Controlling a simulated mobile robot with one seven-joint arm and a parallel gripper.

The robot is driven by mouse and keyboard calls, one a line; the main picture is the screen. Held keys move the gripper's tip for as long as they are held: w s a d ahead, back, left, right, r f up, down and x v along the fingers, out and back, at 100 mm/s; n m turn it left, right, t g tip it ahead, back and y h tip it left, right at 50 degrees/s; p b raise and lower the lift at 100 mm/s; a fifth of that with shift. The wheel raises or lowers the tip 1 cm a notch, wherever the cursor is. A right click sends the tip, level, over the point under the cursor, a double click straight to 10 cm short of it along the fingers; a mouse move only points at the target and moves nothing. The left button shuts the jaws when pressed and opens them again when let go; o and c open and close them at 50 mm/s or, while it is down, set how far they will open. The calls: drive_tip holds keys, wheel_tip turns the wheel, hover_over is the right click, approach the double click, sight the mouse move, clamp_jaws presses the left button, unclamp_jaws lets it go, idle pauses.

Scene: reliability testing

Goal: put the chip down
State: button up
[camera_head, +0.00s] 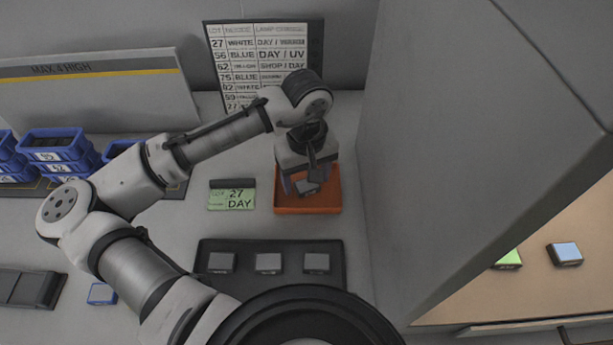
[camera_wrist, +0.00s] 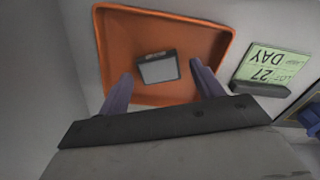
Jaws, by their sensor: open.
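A grey chip (camera_wrist: 158,67) with a dark edge lies in an orange tray (camera_wrist: 112,40) in the wrist view. It also shows in the head view as a small grey block (camera_head: 306,187) inside the tray (camera_head: 308,208). My gripper (camera_head: 306,182) is over the tray, its fingers pointing down into it. In the wrist view my gripper (camera_wrist: 158,85) is open, with one finger on each side of the chip and a visible gap on both sides. The exact height of the fingertips above the tray floor is hard to tell.
A green "27 DAY" card (camera_head: 232,199) stands left of the orange tray. A dark tray (camera_head: 243,287) with three grey chips lies in front. A tall grey partition (camera_head: 400,190) rises close on the right. A lot chart (camera_head: 262,62) stands behind; blue bins (camera_head: 58,150) are at left.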

sight(307, 184)
wheel_tip(307, 184, up, 12)
drive_tip(key=shift+f+p, duration=0.15)
drive_tip(key=shift+p, duration=0.15)
idle(0.6)
